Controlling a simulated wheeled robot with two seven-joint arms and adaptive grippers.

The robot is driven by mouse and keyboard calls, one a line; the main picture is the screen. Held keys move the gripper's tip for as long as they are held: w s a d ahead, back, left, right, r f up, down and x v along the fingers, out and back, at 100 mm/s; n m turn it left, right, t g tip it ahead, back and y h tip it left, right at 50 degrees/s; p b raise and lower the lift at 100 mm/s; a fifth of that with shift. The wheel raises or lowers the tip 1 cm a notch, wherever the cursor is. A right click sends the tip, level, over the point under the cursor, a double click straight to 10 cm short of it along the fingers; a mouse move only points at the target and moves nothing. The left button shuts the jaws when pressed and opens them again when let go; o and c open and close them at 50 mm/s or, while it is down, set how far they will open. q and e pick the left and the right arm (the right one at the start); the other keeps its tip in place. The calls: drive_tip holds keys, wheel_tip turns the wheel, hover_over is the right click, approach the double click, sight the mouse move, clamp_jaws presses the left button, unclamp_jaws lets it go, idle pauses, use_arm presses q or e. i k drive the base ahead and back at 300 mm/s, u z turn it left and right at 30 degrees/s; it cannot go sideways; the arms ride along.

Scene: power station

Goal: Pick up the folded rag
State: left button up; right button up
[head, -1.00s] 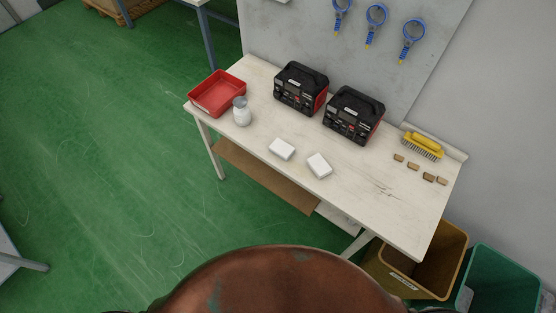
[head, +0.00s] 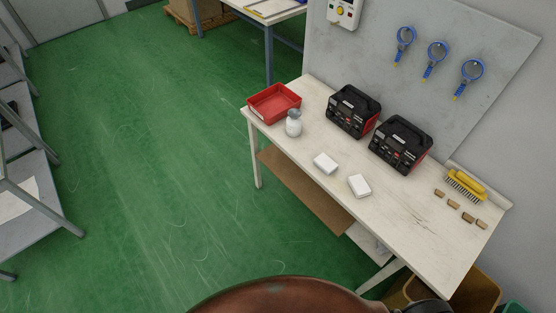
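Two small white blocks lie flat on the worktable, a left one (head: 325,163) and a right one (head: 359,186), near its front edge. They may be folded rags, but at this size I cannot tell cloth from another material. They lie a short gap apart, and nothing covers them. Neither of my grippers is in view.
The light worktable (head: 427,239) also bears a red tray (head: 274,103), a jar (head: 293,125), two black-and-red power units (head: 353,111) (head: 400,145), a yellow brush (head: 466,185) and several small brown blocks (head: 453,204). Bins (head: 476,290) stand at its right end. Green floor (head: 150,180) is clear at left.

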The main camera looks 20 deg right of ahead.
sight(324, 162)
drive_tip(key=u, duration=0.7)
drive_tip(key=i, duration=1.35)
drive_tip(key=z, duration=2.05)
